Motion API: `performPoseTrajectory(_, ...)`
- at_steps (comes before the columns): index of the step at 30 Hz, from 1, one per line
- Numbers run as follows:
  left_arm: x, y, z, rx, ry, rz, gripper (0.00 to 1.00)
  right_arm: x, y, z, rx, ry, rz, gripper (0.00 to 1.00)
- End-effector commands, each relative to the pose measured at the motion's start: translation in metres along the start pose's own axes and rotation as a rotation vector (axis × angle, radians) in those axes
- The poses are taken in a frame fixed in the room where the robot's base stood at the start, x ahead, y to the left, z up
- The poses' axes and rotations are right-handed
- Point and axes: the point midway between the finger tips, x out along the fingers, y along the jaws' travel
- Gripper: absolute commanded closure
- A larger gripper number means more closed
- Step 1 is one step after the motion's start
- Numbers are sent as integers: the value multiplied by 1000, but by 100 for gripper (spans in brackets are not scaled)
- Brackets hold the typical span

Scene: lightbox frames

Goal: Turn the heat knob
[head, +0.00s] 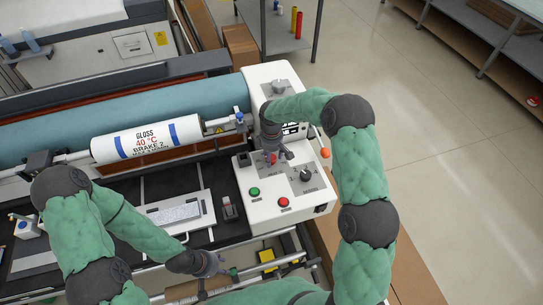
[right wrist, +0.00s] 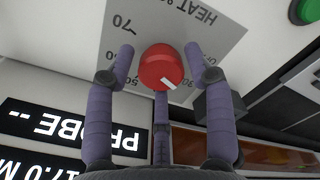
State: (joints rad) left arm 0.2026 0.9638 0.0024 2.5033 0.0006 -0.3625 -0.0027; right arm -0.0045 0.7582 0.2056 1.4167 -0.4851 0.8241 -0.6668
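The red heat knob (right wrist: 161,67) sits on a grey dial plate (right wrist: 180,25) lettered "HEAT", with a 70 mark visible. Its white pointer line faces the lower right in the right wrist view. In the head view the knob (head: 271,158) is partly hidden by my right gripper (head: 274,150) on the white control panel (head: 243,177). In the right wrist view my right gripper (right wrist: 160,55) is open, with fingers on either side of the knob and a third below it; gaps show beside the knob. My left gripper (head: 216,265) hangs low over the machine's front, apart from the panel.
A green button (head: 254,191), a red button (head: 284,202) and a black knob (head: 306,175) stand close by on the panel. A "PROBE" display (right wrist: 60,140) is beside the dial. A white labelled roller (head: 148,139) lies to the left. Open floor (head: 440,150) is on the right.

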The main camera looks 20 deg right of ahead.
Motion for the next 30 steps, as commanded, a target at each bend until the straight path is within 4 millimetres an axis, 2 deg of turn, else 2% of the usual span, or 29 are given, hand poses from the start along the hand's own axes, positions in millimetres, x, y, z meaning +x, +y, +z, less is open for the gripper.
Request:
performPoseTrajectory(1,0,0,0,0,0,0,60,0,0,0,0,0,0,71)
performPoseTrajectory(3,0,0,0,0,0,0,60,0,0,0,0,-1,0,90)
performPoseTrajectory(17,4,-1,0,0,0,0,60,2,-1,2,58,-4,-3,90)
performPoseTrajectory(30,21,-7,-1,0,0,0,60,3,-2,2,388,-8,-3,90)
